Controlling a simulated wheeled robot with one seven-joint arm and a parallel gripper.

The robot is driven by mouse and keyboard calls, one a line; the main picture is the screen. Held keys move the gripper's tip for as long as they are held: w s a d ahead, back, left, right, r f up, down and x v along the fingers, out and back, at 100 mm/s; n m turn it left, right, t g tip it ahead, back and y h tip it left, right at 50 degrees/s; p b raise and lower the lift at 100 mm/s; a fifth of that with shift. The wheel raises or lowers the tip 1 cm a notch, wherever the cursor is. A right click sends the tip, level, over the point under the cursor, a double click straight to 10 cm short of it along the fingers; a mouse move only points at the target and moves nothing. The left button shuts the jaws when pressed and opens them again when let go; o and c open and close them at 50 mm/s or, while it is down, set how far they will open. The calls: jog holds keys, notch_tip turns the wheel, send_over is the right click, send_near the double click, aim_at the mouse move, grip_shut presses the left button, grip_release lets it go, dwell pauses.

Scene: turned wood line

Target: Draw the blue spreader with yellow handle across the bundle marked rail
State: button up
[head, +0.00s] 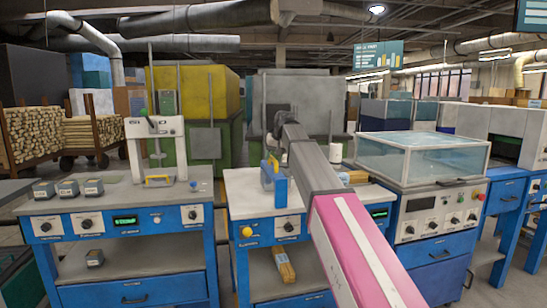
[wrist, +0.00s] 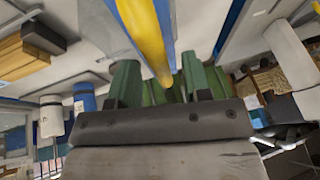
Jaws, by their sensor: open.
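The blue spreader with yellow handle (head: 280,188) stands on the middle workbench, partly behind my arm. In the wrist view its yellow handle (wrist: 146,32) runs down toward the space between the fingers of my gripper (wrist: 161,72). The jaws are open, one finger on each side of the handle's line; I cannot tell whether they touch it. In the head view my arm hides the fingertips. A wooden bundle (head: 355,177) lies on the same bench, right of my arm; a bundle also shows in the wrist view (wrist: 20,55). I cannot read any rail mark.
Another bundle (head: 284,266) lies on the shelf below. A white roll (head: 336,152) stands beside my arm. A clear-lidded machine (head: 425,155) stands right. The left bench holds a white press (head: 155,140) and several small grey blocks (head: 67,187).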

grip_shut()
jog(key=w+d, duration=0.4)
jog(key=d, duration=1.1)
jog(key=w+d, duration=0.5)
jog(key=d, duration=1.1)
jog(key=w+d, duration=0.4)
jog(key=d, duration=1.2)
jog(key=shift+w+d, duration=0.25)
jog(key=shift+w, duration=0.1)
grip_release()
jog(key=shift+d, duration=0.15)
jog(key=v, duration=1)
jog(key=shift+r, duration=0.35)
jog(key=shift+s+d, duration=0.1)
jog(key=shift+s, duration=0.15)
